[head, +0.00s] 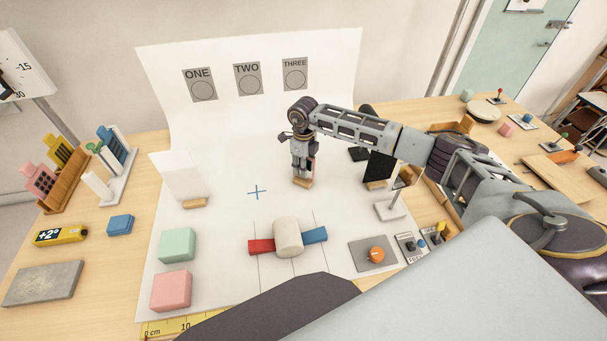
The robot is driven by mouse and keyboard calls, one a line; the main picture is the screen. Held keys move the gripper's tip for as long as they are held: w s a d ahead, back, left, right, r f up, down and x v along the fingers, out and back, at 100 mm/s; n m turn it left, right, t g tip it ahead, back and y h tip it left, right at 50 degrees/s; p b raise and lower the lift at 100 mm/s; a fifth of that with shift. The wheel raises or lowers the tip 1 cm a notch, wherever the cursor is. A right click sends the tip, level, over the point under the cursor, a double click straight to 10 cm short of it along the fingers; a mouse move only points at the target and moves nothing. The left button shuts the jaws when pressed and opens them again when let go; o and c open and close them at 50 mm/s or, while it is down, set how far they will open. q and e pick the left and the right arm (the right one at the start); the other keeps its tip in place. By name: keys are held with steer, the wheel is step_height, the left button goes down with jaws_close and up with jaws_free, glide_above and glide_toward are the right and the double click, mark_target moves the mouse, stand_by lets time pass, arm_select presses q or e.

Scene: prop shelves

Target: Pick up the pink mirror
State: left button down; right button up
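A small upright piece with a thin pink edge (313,168) and a wooden foot (302,183) stands on the white sheet, right of centre; it looks like the pink mirror. My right gripper (302,168) points down right at it, with the fingers in front of and beside it, hiding most of its face. I cannot tell whether the fingers are closed on it or only around it. The wooden foot appears to be on or very near the sheet. My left gripper is not in view.
A white panel (179,176) stands left and a black panel (380,165) right of the gripper. Green (177,244) and pink (171,290) blocks and a cream cylinder (288,236) between red and blue pieces are in front. The sheet around the blue cross (257,192) is clear.

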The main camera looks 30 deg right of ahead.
jaws_close()
steer(key=shift+r, duration=0.1)
stand_by(0.4)
steer(key=shift+r, duration=0.45)
step_height(320, 180, up, 9)
steer(key=shift+r+b, duration=0.2)
steer(key=shift+b, duration=0.25)
